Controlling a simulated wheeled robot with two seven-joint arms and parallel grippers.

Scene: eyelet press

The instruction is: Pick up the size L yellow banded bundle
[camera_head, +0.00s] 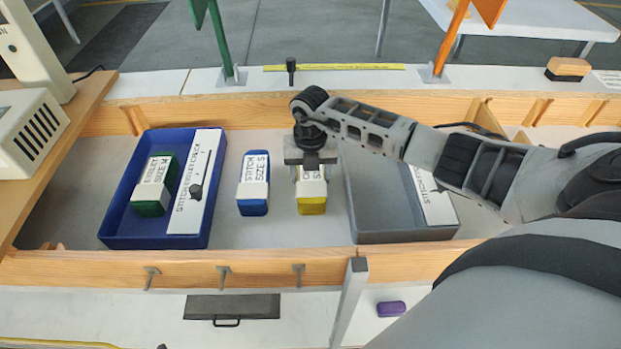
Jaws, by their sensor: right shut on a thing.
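The yellow banded bundle (312,204) stands in the middle of the wooden-framed bench, with a white band around it. Its label is mostly hidden by my right gripper (310,168), which is over it from above and shut on it. The bundle's lower front is in view and looks to be at the bench surface; I cannot tell if it is lifted. A blue bundle (252,205) labelled size S stands just left of it, apart. A green bundle (151,207) labelled size M lies in the blue tray (120,224). My left gripper is not in view.
A grey tray (400,236) is close on the right, under my right arm. A wooden rail (190,266) with pegs runs along the front. A green post (222,50) and an orange post (449,45) stand behind. A beige machine (32,134) is at left.

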